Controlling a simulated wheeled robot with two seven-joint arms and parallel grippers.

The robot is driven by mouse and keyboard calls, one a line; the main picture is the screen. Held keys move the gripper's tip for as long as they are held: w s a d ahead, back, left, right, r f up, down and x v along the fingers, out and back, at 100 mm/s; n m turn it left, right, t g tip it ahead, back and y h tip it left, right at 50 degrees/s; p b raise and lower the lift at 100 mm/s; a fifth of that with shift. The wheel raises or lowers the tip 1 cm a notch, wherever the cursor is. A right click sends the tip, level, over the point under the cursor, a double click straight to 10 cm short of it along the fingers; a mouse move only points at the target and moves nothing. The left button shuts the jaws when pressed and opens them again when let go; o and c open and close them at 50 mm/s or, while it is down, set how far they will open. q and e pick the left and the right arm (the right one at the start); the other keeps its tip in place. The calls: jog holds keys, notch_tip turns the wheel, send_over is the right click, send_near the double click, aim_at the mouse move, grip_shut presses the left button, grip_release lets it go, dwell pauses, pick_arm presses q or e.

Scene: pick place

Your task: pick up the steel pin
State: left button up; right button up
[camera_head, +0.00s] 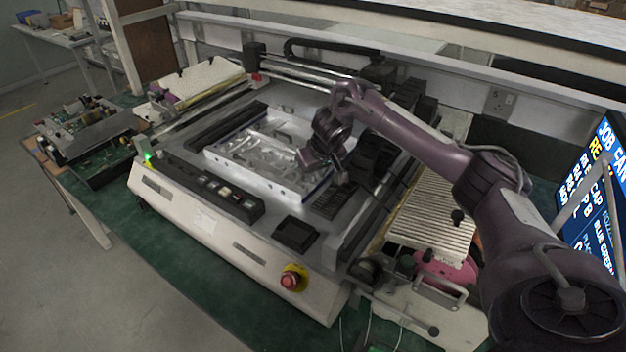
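My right arm comes in from the right and bends down over the machine. Its gripper (321,172) is above the right end of a metal tray (245,172) in the machine bed. The fingers are small and dark here, and I cannot tell whether they are open or shut. I cannot make out the steel pin; it is too small to see or hidden by the hand. Several small metal shapes lie in the tray, too small to name. My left gripper is not in view.
The machine (205,215) stands on a green bench top (185,285). Its front has a button panel (215,190) and a red emergency stop (291,281). Black rails (330,50) cross behind the tray. A ribbed panel (432,215) is at right, circuit boards (90,130) at left.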

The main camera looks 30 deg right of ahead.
jog(key=shift+f, duration=0.1)
jog(key=c, duration=0.8)
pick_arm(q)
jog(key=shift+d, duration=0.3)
pick_arm(e)
grip_shut()
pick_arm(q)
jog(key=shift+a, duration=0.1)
